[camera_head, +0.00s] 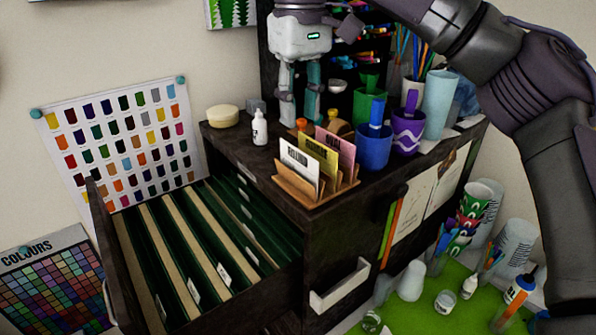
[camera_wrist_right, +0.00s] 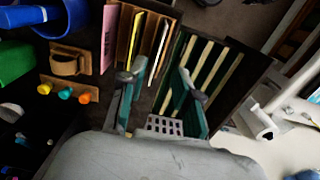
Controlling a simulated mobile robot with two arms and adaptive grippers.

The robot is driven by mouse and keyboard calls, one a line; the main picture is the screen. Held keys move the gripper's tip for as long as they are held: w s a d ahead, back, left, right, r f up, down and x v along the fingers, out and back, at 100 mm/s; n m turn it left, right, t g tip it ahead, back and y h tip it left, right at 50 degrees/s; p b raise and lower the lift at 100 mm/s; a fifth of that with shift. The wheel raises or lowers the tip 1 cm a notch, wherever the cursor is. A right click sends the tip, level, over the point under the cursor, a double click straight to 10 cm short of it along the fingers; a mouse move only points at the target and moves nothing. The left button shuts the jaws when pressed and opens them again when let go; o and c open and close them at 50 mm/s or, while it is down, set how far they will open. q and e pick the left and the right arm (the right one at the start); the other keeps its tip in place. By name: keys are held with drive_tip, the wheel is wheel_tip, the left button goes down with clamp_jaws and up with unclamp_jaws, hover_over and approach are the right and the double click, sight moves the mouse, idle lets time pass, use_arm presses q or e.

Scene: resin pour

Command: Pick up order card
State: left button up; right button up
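The order cards stand upright in a wooden holder (camera_head: 318,195) on the cabinet top. The front white card (camera_head: 299,165) reads "ROUND"; a yellow card (camera_head: 318,152) and a pink card (camera_head: 338,152) stand behind it. In the wrist view the pink card (camera_wrist_right: 109,38) and the holder (camera_wrist_right: 140,8) show at the top, beyond my fingers. My right gripper (camera_head: 299,122) hangs fingers down above the back of the cabinet top, behind the holder in the picture. Its fingers are apart, with nothing between them in the wrist view (camera_wrist_right: 158,82). My left gripper is not in view.
An open drawer (camera_head: 205,245) of green files lies left of the holder. A white bottle (camera_head: 259,128), a blue cup (camera_head: 374,148), a purple cup (camera_head: 408,132) and a green cup (camera_head: 368,108) stand close by. A shelf rises behind my right gripper.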

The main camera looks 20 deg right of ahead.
sight(298, 152)
drive_tip(key=f, duration=0.2)
drive_tip(key=shift+w+f, duration=0.25)
drive_tip(key=shift+f, duration=0.1)
drive_tip(key=shift+w+f, duration=0.2)
drive_tip(key=shift+f, duration=0.05)
wheel_tip(298, 152, down, 2)
drive_tip(key=shift+f+p, duration=0.25)
drive_tip(key=shift+p, duration=0.5)
wheel_tip(298, 152, down, 2)
drive_tip(key=shift+f, duration=0.1)
drive_tip(key=shift+d+f, duration=0.1)
drive_tip(key=shift+f, duration=0.05)
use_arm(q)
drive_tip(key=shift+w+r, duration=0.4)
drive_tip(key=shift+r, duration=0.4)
use_arm(e)
clamp_jaws()
